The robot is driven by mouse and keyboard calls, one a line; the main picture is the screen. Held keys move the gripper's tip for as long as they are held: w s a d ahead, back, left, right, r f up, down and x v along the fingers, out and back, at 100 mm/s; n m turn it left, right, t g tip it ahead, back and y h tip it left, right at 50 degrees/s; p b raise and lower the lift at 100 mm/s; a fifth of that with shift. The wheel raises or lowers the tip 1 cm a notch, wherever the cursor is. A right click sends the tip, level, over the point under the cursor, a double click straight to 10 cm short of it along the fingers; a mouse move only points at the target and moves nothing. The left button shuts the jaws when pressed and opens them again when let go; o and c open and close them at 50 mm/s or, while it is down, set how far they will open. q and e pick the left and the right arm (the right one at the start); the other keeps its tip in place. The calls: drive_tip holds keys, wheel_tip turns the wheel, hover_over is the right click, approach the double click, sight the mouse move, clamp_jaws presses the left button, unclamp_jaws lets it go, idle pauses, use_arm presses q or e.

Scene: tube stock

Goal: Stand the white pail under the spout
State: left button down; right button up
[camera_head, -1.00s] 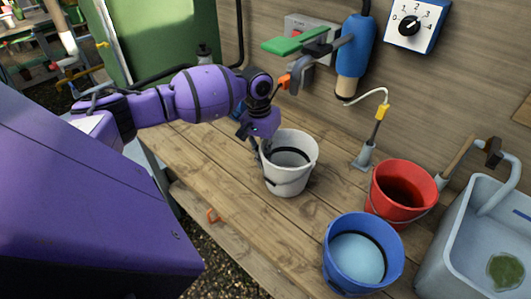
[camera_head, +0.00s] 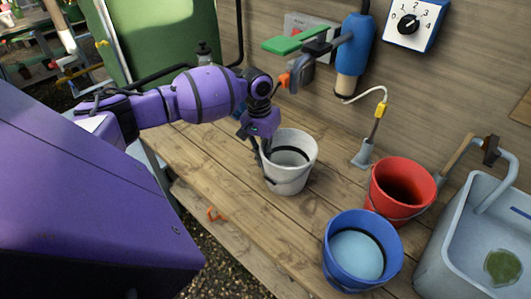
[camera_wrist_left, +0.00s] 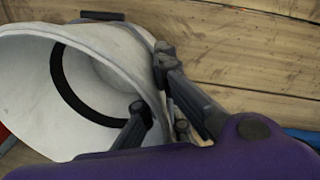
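The white pail (camera_head: 286,180) stands upright on the wooden bench, and its open mouth fills the left of the left wrist view (camera_wrist_left: 35,85). My left gripper (camera_head: 262,153) is at the pail's left rim, pointing down. In the left wrist view my left gripper (camera_wrist_left: 150,80) has one finger inside the pail and one outside, with the wall between them. The fingers look apart; firm contact on the wall is not visible. A spout with an orange end (camera_head: 284,80) hangs above and behind the pail, below a green lever (camera_head: 290,42). My right gripper is not in view.
A red pail (camera_head: 398,195) and a blue pail (camera_head: 362,262) with pale blue contents stand to the right. A grey basin (camera_head: 440,268) is at the far right. A blue cylinder (camera_head: 357,45) is on the wall. Bare bench (camera_head: 220,165) lies left of the white pail.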

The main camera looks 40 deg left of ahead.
use_arm(q)
drive_tip(key=c, duration=1.9)
unclamp_jaws()
drive_tip(key=shift+o, duration=0.2)
drive_tip(key=shift+r, duration=0.1)
wheel_tip(320, 180, up, 12)
drive_tip(key=a, duration=0.1)
drive_tip(key=shift+s+a, duration=0.15)
drive_tip(key=shift+s, duration=0.05)
drive_tip(key=shift+f, duration=0.2)
